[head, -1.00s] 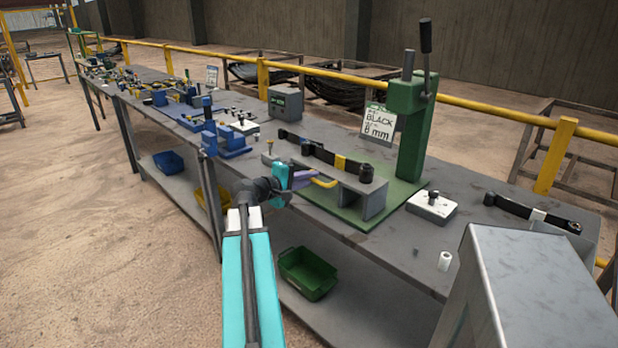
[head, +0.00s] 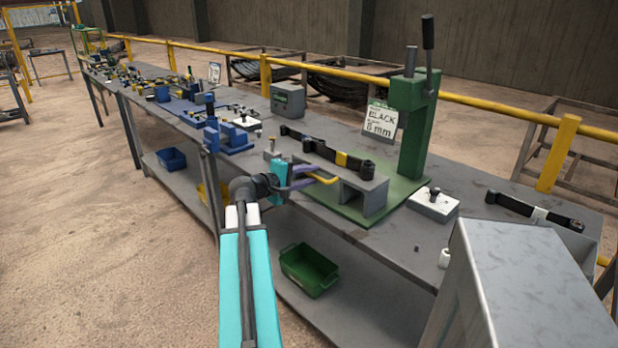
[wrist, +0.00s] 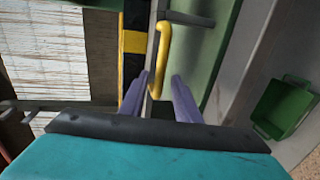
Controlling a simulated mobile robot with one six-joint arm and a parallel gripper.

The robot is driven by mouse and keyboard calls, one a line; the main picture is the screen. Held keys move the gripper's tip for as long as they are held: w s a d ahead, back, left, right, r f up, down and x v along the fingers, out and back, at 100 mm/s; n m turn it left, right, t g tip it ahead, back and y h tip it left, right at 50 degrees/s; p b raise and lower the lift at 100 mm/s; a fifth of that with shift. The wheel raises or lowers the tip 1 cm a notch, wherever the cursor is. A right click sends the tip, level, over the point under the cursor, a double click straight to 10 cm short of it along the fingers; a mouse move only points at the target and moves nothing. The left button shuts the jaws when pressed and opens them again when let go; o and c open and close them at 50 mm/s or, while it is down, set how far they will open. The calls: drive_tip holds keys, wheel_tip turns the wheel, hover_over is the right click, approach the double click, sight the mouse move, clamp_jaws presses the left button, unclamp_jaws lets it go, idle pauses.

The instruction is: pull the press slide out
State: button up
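The green press (head: 415,140) stands on a green base plate (head: 395,205) on the bench. A grey slide block (head: 374,196) lies in front of its column, carrying a black bar with a yellow band (head: 340,158). A yellow handle (head: 322,178) sticks out from the block's near side. My gripper (head: 302,176) is at this handle, its purple fingers spread apart. In the wrist view, the handle (wrist: 163,45) runs between the two open fingertips (wrist: 162,77), with a gap at the right finger; contact on the left cannot be told. The banded bar (wrist: 133,42) is just left of it.
A white block with a black knob (head: 434,205) sits right of the press. A grey metal box (head: 530,280) fills the near right. A green bin (head: 309,270) is on the lower shelf. Blue fixtures (head: 230,138) stand to the left. The floor before the bench is clear.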

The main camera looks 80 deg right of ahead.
drive_tip(key=b+v, duration=0.1)
drive_tip(key=v, duration=1.2)
drive_tip(key=shift+w+a, duration=0.15)
drive_tip(key=shift+a, duration=0.15)
drive_tip(key=shift+w, duration=0.1)
